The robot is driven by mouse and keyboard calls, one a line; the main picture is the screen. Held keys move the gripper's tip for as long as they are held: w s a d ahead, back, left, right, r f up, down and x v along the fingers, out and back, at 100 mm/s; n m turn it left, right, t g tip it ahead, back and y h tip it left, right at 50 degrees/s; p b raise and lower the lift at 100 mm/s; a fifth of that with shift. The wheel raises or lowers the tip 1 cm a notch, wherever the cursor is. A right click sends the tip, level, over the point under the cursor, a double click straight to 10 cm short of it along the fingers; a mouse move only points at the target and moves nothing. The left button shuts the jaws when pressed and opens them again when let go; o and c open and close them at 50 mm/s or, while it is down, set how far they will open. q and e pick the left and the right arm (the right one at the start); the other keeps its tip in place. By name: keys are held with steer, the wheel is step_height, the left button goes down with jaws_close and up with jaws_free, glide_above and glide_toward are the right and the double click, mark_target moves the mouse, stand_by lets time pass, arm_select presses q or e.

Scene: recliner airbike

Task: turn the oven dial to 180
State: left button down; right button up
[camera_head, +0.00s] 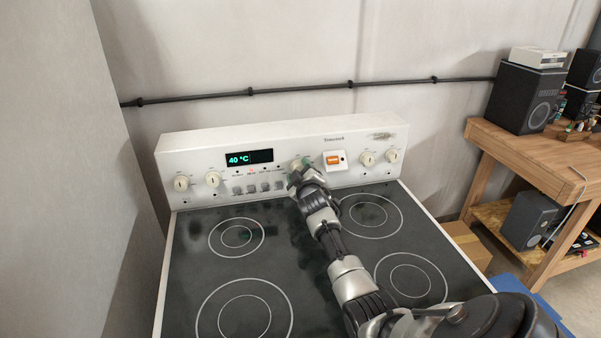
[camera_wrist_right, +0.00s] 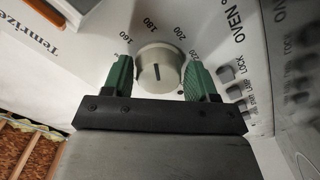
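The oven dial (camera_wrist_right: 160,68) is a round pale knob with a dark pointer line, in the middle of the stove's back panel. Numbers from 160 to 220 are printed around it in the right wrist view. My right gripper (camera_wrist_right: 160,75) has green fingers, one on each side of the dial. The fingers look open, with narrow gaps to the knob; contact is not clear. In the head view the right gripper (camera_head: 303,175) covers most of the dial (camera_head: 298,163). The display (camera_head: 249,158) reads 40 °C. My left gripper is not in view.
Other knobs (camera_head: 213,179) and small buttons (camera_head: 252,189) sit left of the dial. An orange switch (camera_head: 333,160) and two more knobs (camera_head: 367,159) are to the right. My right arm reaches over the black cooktop (camera_head: 270,215). A wooden bench (camera_head: 530,150) stands right.

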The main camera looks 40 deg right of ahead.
steer(key=shift+o, duration=1.2)
steer(key=shift+s+a+r, duration=0.1)
steer(key=p+v, duration=0.7)
steer(key=v, duration=0.3)
steer(key=shift+s+a, duration=0.1)
steer(key=shift+s, duration=0.2)
